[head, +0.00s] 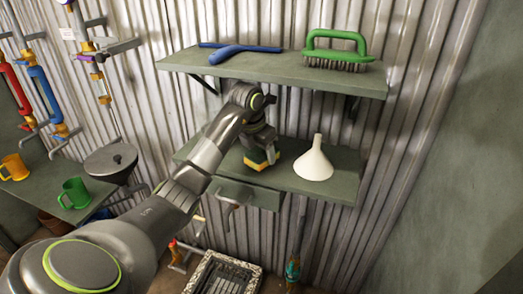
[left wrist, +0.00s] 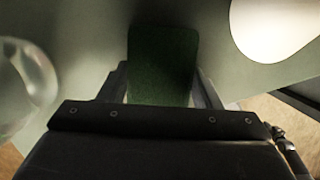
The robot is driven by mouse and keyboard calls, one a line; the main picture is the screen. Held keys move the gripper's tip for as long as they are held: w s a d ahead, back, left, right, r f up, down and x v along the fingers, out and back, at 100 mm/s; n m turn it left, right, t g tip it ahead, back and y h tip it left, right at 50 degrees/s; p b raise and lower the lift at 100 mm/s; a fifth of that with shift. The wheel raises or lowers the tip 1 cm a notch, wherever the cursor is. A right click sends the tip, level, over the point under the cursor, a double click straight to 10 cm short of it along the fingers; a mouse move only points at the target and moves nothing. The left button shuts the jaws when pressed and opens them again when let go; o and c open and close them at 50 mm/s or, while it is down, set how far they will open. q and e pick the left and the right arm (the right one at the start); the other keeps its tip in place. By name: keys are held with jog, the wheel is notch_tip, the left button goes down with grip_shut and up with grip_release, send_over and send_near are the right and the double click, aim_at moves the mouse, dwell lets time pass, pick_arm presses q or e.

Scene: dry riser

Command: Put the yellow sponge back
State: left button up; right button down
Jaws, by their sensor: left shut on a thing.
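The yellow sponge (head: 256,165) has a dark green face on top. It is at the lower wall shelf (head: 335,186), left of the white funnel. My left gripper (head: 263,150) reaches in over that shelf and is shut on the sponge. In the left wrist view the sponge's green face (left wrist: 163,62) shows between the two fingers of my left gripper (left wrist: 162,90). I cannot tell whether the sponge touches the shelf or hangs just above it. My right gripper is not in view.
A white funnel (head: 314,160) stands close to the right of the sponge. A clear rounded object (left wrist: 25,85) shows left in the wrist view. The upper shelf (head: 275,72) overhangs, holding a green-handled brush (head: 336,50) and a blue tool (head: 243,50). A drawer (head: 250,195) is below.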

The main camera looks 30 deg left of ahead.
pick_arm(q)
jog(key=shift+w+a, duration=0.1)
jog(key=shift+w, duration=0.1)
jog(key=shift+f, duration=0.1)
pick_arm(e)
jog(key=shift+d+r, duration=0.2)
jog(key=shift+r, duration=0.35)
pick_arm(q)
jog(key=shift+f, duration=0.2)
jog(key=o, duration=0.9)
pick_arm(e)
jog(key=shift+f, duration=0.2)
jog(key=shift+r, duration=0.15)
